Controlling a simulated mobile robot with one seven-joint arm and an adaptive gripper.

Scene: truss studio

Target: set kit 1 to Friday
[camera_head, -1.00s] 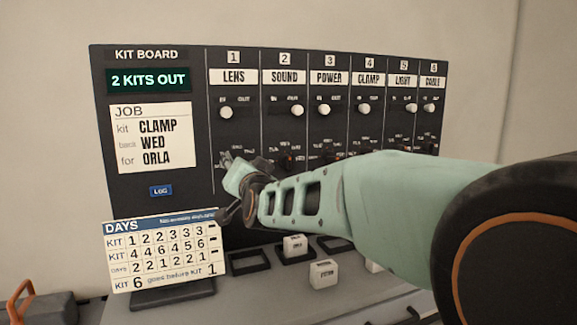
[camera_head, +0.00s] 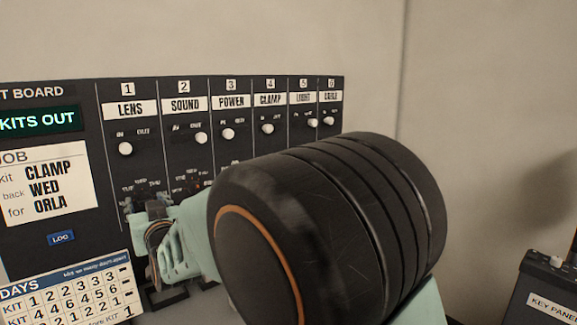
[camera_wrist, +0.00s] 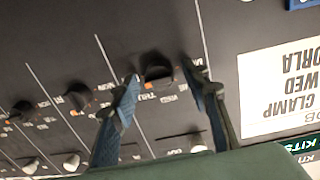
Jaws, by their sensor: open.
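The black kit board (camera_head: 235,90) stands against the wall, with the LENS column of kit 1 (camera_head: 130,108) beside the job card. The kit 1 day dial (camera_wrist: 158,70) is a dark knob with an orange mark beside it; THU and MON labels are legible near it. My gripper (camera_wrist: 160,78) is open, one finger on each side of this dial; contact is unclear. In the head view my gripper (camera_head: 145,212) is at the lower LENS column and largely hides the dial. The white kit 1 IN/OUT knob (camera_head: 125,149) sits at the left, IN side.
The neighbouring SOUND dial (camera_wrist: 76,98) is to the left in the wrist view. The job card (camera_head: 45,186) reads CLAMP, WED, ORLA. A DAYS card (camera_head: 70,295) stands at lower left, and a key panel (camera_head: 545,285) at lower right. My arm hides the board's lower right.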

